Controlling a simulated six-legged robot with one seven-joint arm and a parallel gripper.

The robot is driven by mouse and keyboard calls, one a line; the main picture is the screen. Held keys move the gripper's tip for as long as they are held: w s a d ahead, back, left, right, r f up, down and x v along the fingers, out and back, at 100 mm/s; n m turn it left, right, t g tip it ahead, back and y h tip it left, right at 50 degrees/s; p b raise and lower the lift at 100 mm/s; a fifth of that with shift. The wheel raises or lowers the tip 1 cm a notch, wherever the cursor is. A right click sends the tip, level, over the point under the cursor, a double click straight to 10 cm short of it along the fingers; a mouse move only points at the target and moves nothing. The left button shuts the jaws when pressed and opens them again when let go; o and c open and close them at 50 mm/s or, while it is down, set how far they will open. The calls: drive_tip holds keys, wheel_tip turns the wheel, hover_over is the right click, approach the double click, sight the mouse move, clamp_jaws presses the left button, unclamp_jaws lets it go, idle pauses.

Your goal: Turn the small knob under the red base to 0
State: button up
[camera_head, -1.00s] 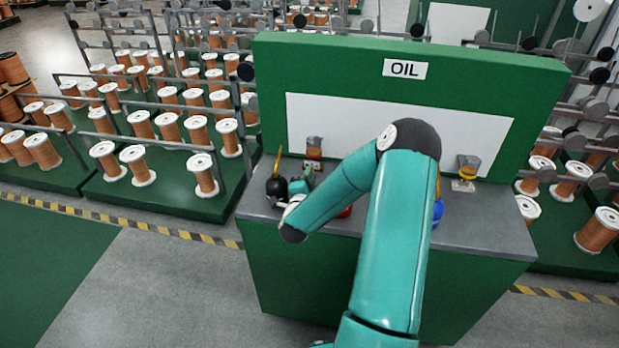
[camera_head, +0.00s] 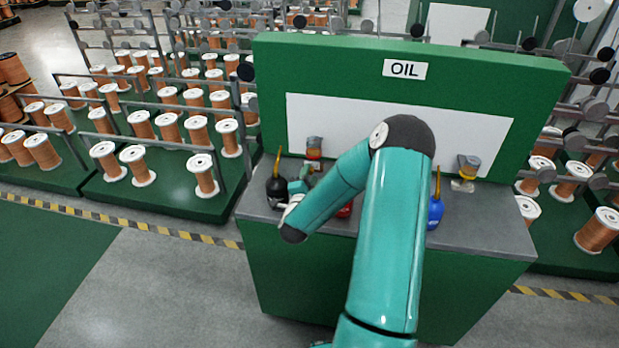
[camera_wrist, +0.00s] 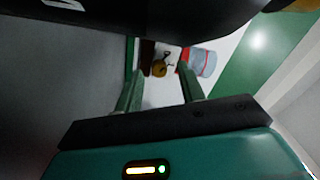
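The oil cup with the red base (camera_head: 313,154) stands at the back left of the grey counter. In the wrist view its clear cup and red base (camera_wrist: 196,62) lie sideways, just beyond the right finger. A small brass-yellow knob (camera_wrist: 158,69) shows beside the red base, between the fingertips in the picture. My gripper (camera_wrist: 160,75) is open, its two green fingers apart with nothing held. It seems a little short of the knob; I cannot tell any contact. In the head view my gripper (camera_head: 305,174) is small and partly hidden in front of the cup. The knob's setting is not readable.
A black oil can (camera_head: 275,190) stands close left of my gripper; a large dark body (camera_wrist: 150,25) fills the wrist view's top. A red thing (camera_head: 345,211) is mostly behind my arm. A blue can (camera_head: 436,212) and yellow-based cup (camera_head: 465,172) stand right.

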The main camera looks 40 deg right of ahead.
drive_tip(key=v, duration=1.3)
drive_tip(key=shift+s+a, duration=0.2)
drive_tip(key=shift+a, duration=0.1)
drive_tip(key=w+a+r+n+t+y, duration=0.3)
drive_tip(key=w+a+r+n+y, duration=0.2)
drive_tip(key=w+a+n+y, duration=0.25)
drive_tip(key=a+r+n+g+y, duration=0.2)
drive_tip(key=a+r+n+y, duration=0.2)
drive_tip(key=a+r+n, duration=0.4)
drive_tip(key=s+a+r+n+g+y, duration=0.1)
drive_tip(key=s+a+r+n+g, duration=0.2)
drive_tip(key=s, duration=0.8)
drive_tip(key=s+a+r+n+g+y, duration=0.1)
drive_tip(key=s+a+r+n+g, duration=0.2)
drive_tip(key=s, duration=0.9)
wheel_tip(320, 180, up, 4)
drive_tip(key=a+n, duration=0.2)
drive_tip(key=a, duration=0.1)
drive_tip(key=shift+r+y, duration=0.2)
drive_tip(key=shift+y, duration=0.15)
drive_tip(key=shift+d, duration=0.2)
